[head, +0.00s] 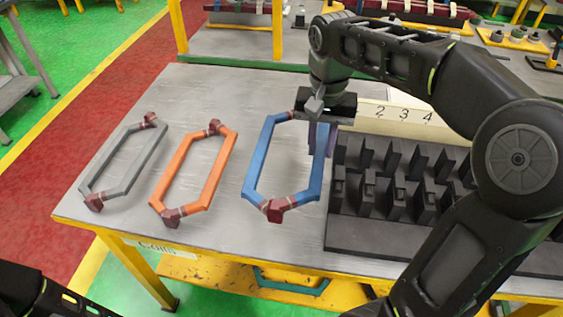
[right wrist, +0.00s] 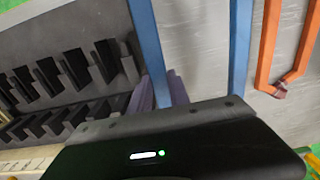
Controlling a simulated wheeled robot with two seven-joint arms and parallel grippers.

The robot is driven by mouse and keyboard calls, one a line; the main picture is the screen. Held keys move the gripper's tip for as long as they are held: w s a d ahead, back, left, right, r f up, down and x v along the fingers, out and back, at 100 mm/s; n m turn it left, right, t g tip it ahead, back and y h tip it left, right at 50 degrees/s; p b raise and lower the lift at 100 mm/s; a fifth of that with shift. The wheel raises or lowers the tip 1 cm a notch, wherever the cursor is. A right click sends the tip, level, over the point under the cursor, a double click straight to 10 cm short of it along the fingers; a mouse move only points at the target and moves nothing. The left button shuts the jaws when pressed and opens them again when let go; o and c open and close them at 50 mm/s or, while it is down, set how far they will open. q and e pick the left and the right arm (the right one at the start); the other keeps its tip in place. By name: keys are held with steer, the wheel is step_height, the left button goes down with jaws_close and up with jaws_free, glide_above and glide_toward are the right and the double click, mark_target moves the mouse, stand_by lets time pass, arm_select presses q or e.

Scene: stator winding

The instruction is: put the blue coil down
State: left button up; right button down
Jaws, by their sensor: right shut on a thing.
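The blue coil (head: 256,156) is a long six-sided loop with dark red wrapped ends. It is over the table at the right end of a row of coils, just left of the black slotted block. My right gripper (head: 321,138) is shut on its right long side, near the far end. Purple fingers (right wrist: 172,88) show beside one blue bar (right wrist: 147,40) in the right wrist view. Whether the coil touches the table is hard to tell. Only a dark part of my left arm shows at the lower left; its fingers are out of sight.
An orange coil (head: 180,163) and a grey coil (head: 143,165) lie to the left on the grey table (head: 225,92). The black slotted block (head: 355,235) fills the right side, with a numbered strip (head: 398,115) behind it. Bare table lies behind the coils.

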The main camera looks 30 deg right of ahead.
steer(key=shift+w+d, duration=0.15)
steer(key=shift+w, duration=0.05)
steer(key=shift+s+r, duration=0.15)
steer(key=shift+s, duration=0.05)
steer(key=shift+w+f, duration=0.1)
steer(key=shift+f, duration=3.1)
steer(key=shift+f, duration=1.85)
steer(key=shift+f, duration=0.15)
steer(key=c, duration=1.5)
jaws_free()
